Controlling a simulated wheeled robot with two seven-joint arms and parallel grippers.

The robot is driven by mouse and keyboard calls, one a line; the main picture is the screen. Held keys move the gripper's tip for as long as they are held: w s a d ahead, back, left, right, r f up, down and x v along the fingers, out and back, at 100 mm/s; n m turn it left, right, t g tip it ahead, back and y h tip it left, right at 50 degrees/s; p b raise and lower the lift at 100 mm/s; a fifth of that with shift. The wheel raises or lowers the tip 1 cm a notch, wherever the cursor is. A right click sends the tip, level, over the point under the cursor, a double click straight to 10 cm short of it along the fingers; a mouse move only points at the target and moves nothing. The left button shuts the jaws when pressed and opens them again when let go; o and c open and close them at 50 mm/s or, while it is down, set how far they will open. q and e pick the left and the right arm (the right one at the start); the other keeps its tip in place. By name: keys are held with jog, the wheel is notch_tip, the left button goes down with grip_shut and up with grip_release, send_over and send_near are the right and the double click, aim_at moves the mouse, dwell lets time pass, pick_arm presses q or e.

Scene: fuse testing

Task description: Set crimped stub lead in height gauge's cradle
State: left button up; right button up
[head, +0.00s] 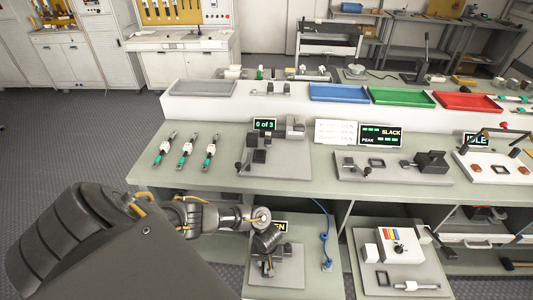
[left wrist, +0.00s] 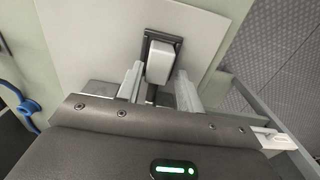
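My left gripper (head: 266,240) reaches in from the left, over a grey-plated fixture (head: 262,281) on the lower front surface. In the left wrist view its fingers (left wrist: 160,82) are spread, with a pale block (left wrist: 159,60) on a dark base between or just beyond them; contact is unclear. I see no lead in the fingers. Three stub-like pieces with green bands, left (head: 164,150), middle (head: 188,150) and right (head: 210,152), lie side by side on the bench. I cannot tell which fixture is the height gauge; the left gripper hides part of the one below it. My right gripper is not in view.
A fixture with a "0 of 3" display (head: 264,124) stands on the bench (head: 315,190). A blue cable (head: 325,240) hangs right of the left gripper. A box with a dial (head: 400,247) stands lower right. Blue (head: 338,94), green (head: 402,98) and red (head: 467,102) trays line the raised shelf.

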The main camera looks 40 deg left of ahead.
pick_arm(q)
jog(key=shift+w+d+f, duration=0.15)
jog(key=shift+w+d, duration=0.15)
jog(key=shift+d, duration=0.1)
jog(key=shift+a, duration=0.1)
jog(key=shift+s, duration=0.1)
jog(key=shift+r, duration=0.45)
notch_tip(320, 180, up, 10)
jog(key=p, duration=0.4)
